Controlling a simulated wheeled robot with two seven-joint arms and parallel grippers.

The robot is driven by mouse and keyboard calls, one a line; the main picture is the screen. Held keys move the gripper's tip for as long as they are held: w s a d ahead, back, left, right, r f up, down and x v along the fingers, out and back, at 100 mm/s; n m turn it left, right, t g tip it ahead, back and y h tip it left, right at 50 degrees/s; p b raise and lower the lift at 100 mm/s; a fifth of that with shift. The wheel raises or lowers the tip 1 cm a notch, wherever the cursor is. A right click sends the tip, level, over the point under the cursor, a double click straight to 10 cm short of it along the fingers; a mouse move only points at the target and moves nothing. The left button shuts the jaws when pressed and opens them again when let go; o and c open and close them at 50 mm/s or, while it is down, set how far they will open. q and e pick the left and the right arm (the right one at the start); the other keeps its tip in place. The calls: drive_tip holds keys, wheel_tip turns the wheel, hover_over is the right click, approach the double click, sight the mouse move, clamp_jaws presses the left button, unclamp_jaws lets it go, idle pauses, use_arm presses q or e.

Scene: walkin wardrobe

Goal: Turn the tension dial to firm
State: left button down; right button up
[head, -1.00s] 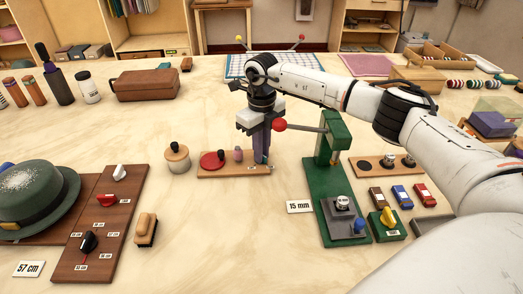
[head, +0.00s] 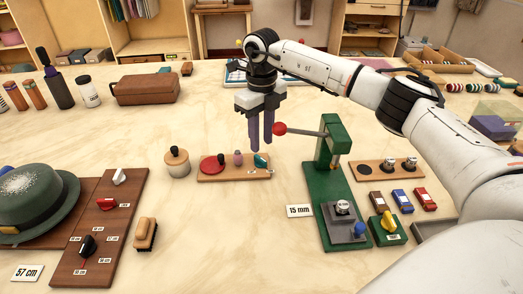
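Two dial-like knobs show: a yellow knob (head: 387,220) on a small green box (head: 393,236) at the right, and a black knob (head: 87,246) on the brown hat board (head: 122,215), ringed by small labels. No label reading "firm" is legible, so I cannot tell which is the tension dial. My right gripper (head: 261,146) hangs fingers down over the table, away from both knobs. Its purple fingers are slightly apart with nothing seen between them. It is beside the red ball (head: 279,129) of the green press lever. My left gripper is out of view.
A wooden board (head: 230,176) with a red disc, pegs and a teal piece (head: 262,160) lies below the gripper. The green press (head: 333,205) stands right, between gripper and yellow knob, with small toy cars (head: 402,198) beyond. The middle front of the table is clear.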

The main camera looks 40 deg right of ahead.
sight(261, 158)
wheel_tip(261, 158, up, 4)
drive_tip(key=shift+r, duration=0.15)
idle(0.5)
